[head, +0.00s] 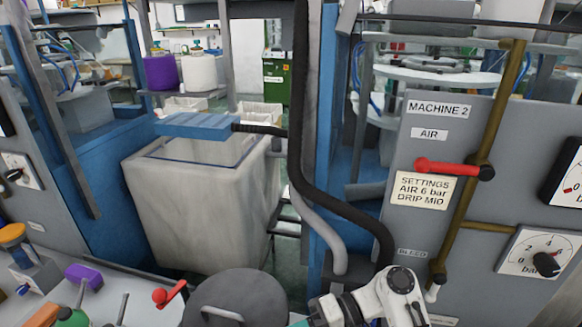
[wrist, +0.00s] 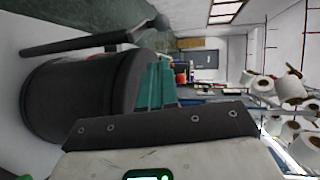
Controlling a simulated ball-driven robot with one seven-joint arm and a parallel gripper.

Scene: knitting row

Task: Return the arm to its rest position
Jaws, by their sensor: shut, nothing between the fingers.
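My arm's white wrist part (head: 400,290) is low in the head view, right of centre, in front of the grey machine panel. Only a sliver of teal shows at its left end there, at the bottom edge. In the wrist view the teal fingers of my gripper (wrist: 160,82) stick out past the dark bolted bracket. They are together and hold nothing. A dark round body with a bar on it (wrist: 85,95) is close on the left of the fingers.
A dark round lid (head: 235,300) stands left of my arm. A red-handled valve (head: 450,169) and brown pipe (head: 490,130) are on the right. A black hose (head: 335,200) hangs behind my arm. A large pale bin (head: 200,215) stands left. White rolls (wrist: 290,87) fill a rack.

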